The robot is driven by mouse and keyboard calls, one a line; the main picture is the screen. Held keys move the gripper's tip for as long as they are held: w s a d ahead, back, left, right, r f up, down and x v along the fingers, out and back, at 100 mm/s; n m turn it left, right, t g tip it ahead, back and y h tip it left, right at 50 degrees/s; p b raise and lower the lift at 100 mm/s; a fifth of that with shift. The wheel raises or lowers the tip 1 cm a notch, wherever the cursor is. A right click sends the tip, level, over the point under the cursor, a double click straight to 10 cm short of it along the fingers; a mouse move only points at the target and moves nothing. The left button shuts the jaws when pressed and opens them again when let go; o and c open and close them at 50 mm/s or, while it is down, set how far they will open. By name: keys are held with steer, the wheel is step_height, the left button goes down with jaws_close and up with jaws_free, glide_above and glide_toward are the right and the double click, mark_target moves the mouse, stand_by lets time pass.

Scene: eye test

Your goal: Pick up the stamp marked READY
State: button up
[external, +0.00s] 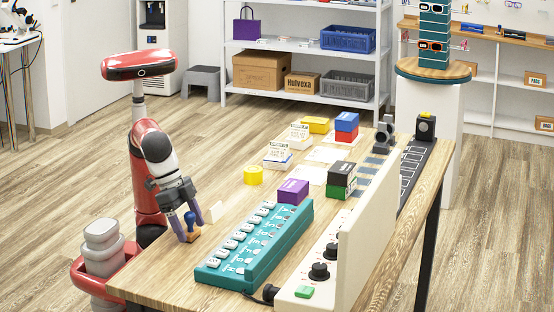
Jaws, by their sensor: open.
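A small stamp (190,219) with a blue handle and a wooden-coloured base stands on the table near its left edge. Any marking on it is too small to read, so I cannot tell whether it says READY. My gripper (189,228) is open, pointing down, with its dark purple fingers around the stamp or just in front of it. I cannot tell whether they touch it. The fingers hide part of the stamp.
A small cream block (216,212) stands just right of the stamp. A teal rack (254,247) with lettered pieces lies further right, beside a cream panel with black knobs (319,271). A yellow round object (253,175) and a purple box (293,191) stand behind.

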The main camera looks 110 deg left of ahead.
steer(key=shift+w+f, duration=0.15)
steer(key=shift+f, duration=0.3)
steer(key=shift+c, duration=0.2)
steer(key=c, duration=1)
